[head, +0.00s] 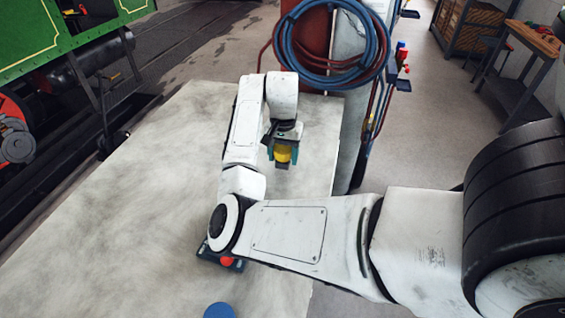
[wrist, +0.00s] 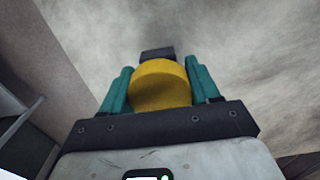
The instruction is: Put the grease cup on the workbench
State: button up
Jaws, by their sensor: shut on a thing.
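My gripper (head: 281,159) is shut on a yellow, rounded thing with a dark grey block at its end, which I take to be the grease cup (head: 283,153). In the wrist view the grease cup (wrist: 160,86) sits between the two teal fingers of my gripper (wrist: 160,66). A broad, pale, blotchy grey top (head: 110,215), which looks like the workbench, spreads below my arm. The grease cup appears held above this top; the height of the gap is hard to tell.
A dark item with a red knob (head: 227,262) lies on the pale top, partly behind my arm. A blue round thing (head: 219,311) is at the bottom edge. Coiled hoses (head: 330,60) hang beyond the far right corner. The left and middle of the top are clear.

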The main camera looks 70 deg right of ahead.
aim_at(283, 163)
jog(key=shift+w+d+f+p, duration=0.1)
jog(key=shift+f+p, duration=0.05)
jog(key=shift+f, duration=0.75)
jog(key=shift+w+d+f+p, duration=0.1)
jog(key=shift+f+p, duration=0.05)
jog(key=shift+f, duration=0.7)
jog(key=shift+f, duration=0.1)
jog(key=o, duration=1.3)
jog(key=shift+o, duration=0.2)
notch_tip(283, 163, up, 12)
jog(key=shift+r, duration=0.1)
